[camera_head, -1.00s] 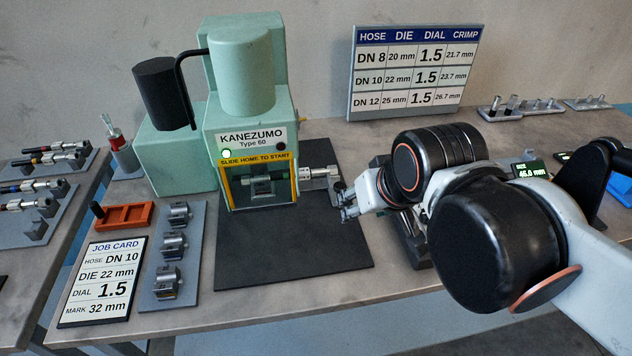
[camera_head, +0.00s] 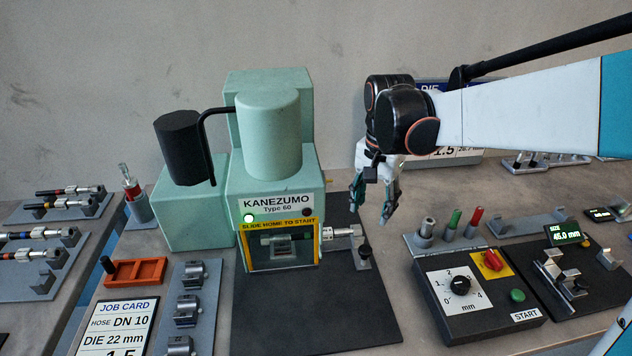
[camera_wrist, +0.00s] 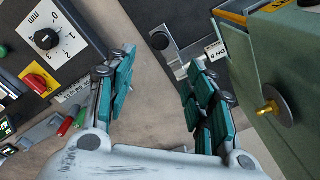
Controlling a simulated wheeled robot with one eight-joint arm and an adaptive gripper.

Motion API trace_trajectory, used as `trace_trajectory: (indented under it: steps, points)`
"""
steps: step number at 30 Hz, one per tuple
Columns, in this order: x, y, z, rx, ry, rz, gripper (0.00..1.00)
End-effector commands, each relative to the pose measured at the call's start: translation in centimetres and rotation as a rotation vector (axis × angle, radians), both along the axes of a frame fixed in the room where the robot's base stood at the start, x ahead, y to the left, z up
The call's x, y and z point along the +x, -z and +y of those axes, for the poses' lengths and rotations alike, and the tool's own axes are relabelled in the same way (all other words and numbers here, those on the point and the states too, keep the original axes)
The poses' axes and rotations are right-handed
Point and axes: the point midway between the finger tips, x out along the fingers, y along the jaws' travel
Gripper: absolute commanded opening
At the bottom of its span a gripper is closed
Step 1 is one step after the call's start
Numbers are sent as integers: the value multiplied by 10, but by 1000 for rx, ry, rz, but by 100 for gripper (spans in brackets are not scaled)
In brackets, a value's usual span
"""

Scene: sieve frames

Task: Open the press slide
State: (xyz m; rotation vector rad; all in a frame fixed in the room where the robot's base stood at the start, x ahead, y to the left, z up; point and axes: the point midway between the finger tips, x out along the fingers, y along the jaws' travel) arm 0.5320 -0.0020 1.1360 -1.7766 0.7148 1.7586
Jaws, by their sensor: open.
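The green press (camera_head: 270,190) stands on a dark mat, with a yellow-framed front window marked "SLIDE HOME TO START" and a lit green lamp. The metal press slide (camera_head: 342,232) sticks out of its right side, ending in a plate with a black knob (camera_head: 365,250). The wrist view shows both fingers (camera_wrist: 158,68) spread with nothing between.
The control box (camera_head: 485,295) with dial, red switch and green button stands right of the mat. A rack of coloured pins (camera_head: 450,232) is behind it. Dies on a grey plate (camera_head: 187,275) and an orange tray (camera_head: 135,272) lie left. The mat's front is clear.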

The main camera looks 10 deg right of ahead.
Motion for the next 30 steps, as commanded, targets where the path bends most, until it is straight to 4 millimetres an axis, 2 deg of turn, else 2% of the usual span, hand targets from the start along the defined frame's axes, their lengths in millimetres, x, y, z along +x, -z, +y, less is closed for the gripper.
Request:
trace_trajectory:
  steps: [5, 8, 21, 25, 30]
  points:
    - [4, 8, 0, 0, 16, 13, 49]
    - [4, 20, 0, 0, 15, 13, 49]
    - [4, 104, 0, 0, 14, 11, 49]
    - [4, 123, 0, 0, 14, 11, 49]
    - [3, 137, 0, 0, 14, 11, 49]
